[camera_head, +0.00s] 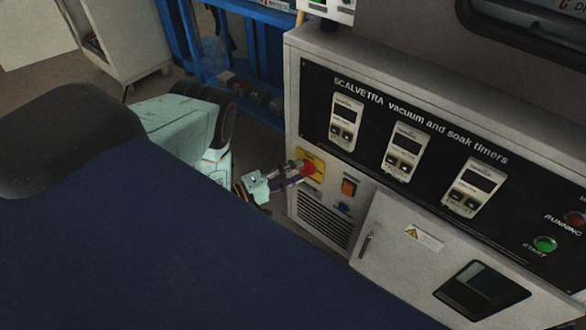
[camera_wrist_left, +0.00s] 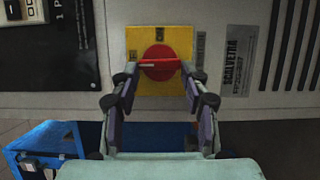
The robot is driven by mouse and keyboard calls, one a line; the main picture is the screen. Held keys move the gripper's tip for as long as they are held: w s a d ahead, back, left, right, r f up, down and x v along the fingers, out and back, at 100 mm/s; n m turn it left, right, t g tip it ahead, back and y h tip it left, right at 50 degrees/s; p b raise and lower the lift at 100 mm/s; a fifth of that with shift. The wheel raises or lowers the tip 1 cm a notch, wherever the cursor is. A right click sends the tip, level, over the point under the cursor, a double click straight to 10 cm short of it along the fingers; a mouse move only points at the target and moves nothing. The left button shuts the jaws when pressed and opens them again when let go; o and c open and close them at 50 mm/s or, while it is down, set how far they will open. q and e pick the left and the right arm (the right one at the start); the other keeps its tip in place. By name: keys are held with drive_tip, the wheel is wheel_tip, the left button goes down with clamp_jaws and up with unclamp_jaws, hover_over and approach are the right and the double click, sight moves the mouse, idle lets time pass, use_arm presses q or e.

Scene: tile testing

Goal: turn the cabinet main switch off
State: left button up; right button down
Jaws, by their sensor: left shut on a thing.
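The cabinet main switch is a red rotary knob (camera_head: 307,168) on a yellow plate (camera_head: 318,160), low at the left end of the cabinet's front. In the left wrist view the red knob (camera_wrist_left: 160,64) sits in the middle of the yellow plate (camera_wrist_left: 172,36). Its pale mark lies sideways in that picture. My left gripper (camera_head: 292,177) reaches in from the left. Its fingertips (camera_wrist_left: 160,76) are on both sides of the knob, shut on it. The fingertips cover the knob's ends. My right gripper is not in view.
A vent (camera_head: 322,221) and a door handle (camera_head: 366,243) are below. Timers (camera_head: 345,121) line the black panel. A blue rack (camera_head: 200,50) stands behind my left arm.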

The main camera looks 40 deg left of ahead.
use_arm(q)
drive_tip(key=o, duration=1.2)
drive_tip(key=shift+c, duration=0.2)
drive_tip(key=v, duration=1.2)
